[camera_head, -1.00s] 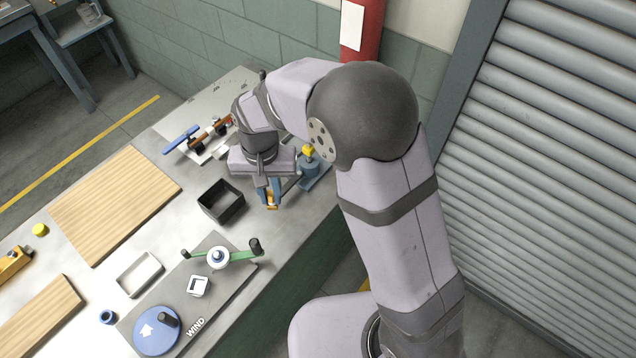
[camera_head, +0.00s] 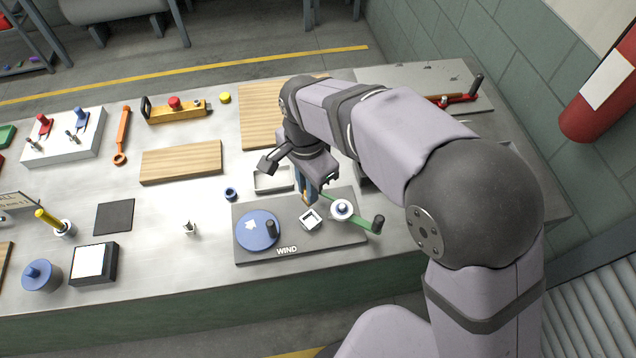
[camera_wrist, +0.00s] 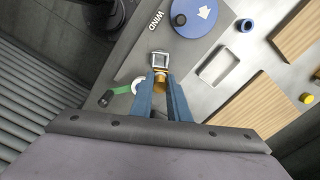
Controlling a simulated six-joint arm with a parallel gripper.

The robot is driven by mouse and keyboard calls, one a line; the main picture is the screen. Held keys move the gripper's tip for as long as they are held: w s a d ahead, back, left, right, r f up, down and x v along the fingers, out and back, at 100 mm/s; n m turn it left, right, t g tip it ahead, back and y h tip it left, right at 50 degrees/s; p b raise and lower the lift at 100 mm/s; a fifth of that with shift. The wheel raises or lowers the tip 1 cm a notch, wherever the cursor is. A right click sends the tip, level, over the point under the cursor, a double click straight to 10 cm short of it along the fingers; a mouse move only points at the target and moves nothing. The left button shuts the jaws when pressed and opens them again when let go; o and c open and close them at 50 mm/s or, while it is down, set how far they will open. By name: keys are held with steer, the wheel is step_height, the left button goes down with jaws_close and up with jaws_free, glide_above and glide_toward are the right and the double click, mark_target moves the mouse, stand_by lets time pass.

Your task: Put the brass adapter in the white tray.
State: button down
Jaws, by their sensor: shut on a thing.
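My gripper (camera_head: 308,197) is shut on the brass adapter (camera_head: 307,200), above the dark board with the winding crank. In the wrist view the adapter (camera_wrist: 160,80) shows between the blue fingers (camera_wrist: 161,93), just below a small square white-rimmed piece. The white tray (camera_head: 274,191) is a shallow rectangular tray on the bench, left of and behind the fingers in the head view, partly hidden by my gripper. In the wrist view the tray (camera_wrist: 208,60) shows whole and empty, up and to the right of the fingers.
The dark board (camera_head: 290,256) carries a blue disc (camera_head: 257,231) with a knob, the square piece (camera_head: 311,220) and a green crank (camera_head: 361,220). A small blue ring (camera_head: 230,194) lies left of the tray. A wooden board (camera_head: 181,162) lies farther left. Bare bench lies around the ring.

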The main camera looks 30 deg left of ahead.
steer(key=shift+r, duration=0.1)
steer(key=shift+f+b, duration=1.15)
steer(key=shift+f, duration=1.2)
steer(key=shift+f+b, duration=0.25)
steer(key=shift+b, duration=0.1)
steer(key=shift+f+b, duration=1.25)
steer(key=shift+f, duration=1.35)
steer(key=shift+f, duration=0.25)
steer(key=c, duration=1.6)
jaws_free()
